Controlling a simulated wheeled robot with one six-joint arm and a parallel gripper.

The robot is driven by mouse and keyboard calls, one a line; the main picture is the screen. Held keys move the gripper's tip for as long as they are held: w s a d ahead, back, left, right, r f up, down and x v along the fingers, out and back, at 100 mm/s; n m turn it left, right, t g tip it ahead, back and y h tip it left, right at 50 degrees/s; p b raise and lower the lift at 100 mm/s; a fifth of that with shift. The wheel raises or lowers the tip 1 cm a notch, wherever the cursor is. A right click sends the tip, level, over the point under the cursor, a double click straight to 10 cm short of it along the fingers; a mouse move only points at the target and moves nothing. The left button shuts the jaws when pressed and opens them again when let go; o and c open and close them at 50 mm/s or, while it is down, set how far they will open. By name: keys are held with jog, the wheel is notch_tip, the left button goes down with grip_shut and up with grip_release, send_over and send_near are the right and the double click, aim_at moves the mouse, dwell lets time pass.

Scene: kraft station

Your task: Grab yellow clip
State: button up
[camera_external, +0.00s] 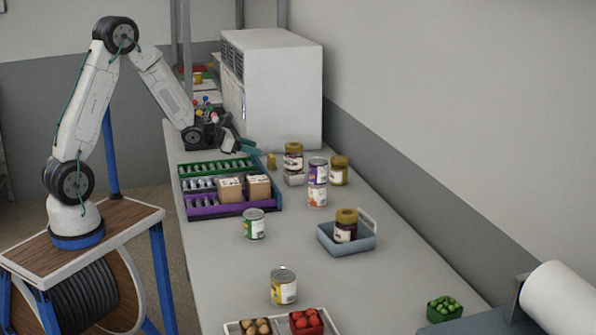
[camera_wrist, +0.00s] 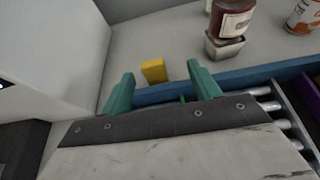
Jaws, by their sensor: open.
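The yellow clip (camera_wrist: 154,71) lies on the table in the wrist view, just beyond and between my two green fingertips. It also shows small in the external view (camera_external: 271,161), near the back of the table by the white cabinet. My gripper (camera_wrist: 160,84) is open and empty, with its fingers apart and the clip ahead of the gap. In the external view my gripper (camera_external: 250,147) is low near the far end of the roller rack, pointing right. I cannot tell exactly how far the fingertips are from the clip.
A white cabinet (camera_external: 275,90) stands behind and left of the clip. The roller rack's blue edge (camera_wrist: 240,74) runs close under my fingers. A jar (camera_external: 293,155) on a small block stands right of the clip. Other cans and a blue basket (camera_external: 347,248) stand nearer the front.

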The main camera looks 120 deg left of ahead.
aim_at(272, 155)
jog(key=shift+s+a+f+n, duration=0.3)
jog(key=shift+s+a+f, duration=0.05)
jog(key=shift+s+a, duration=0.1)
jog(key=shift+w+a+f, duration=0.2)
jog(key=shift+a, duration=0.1)
jog(key=x, duration=0.6)
jog(key=shift+a+f, duration=0.3)
jog(key=shift+f, duration=0.05)
jog(key=c, duration=1.1)
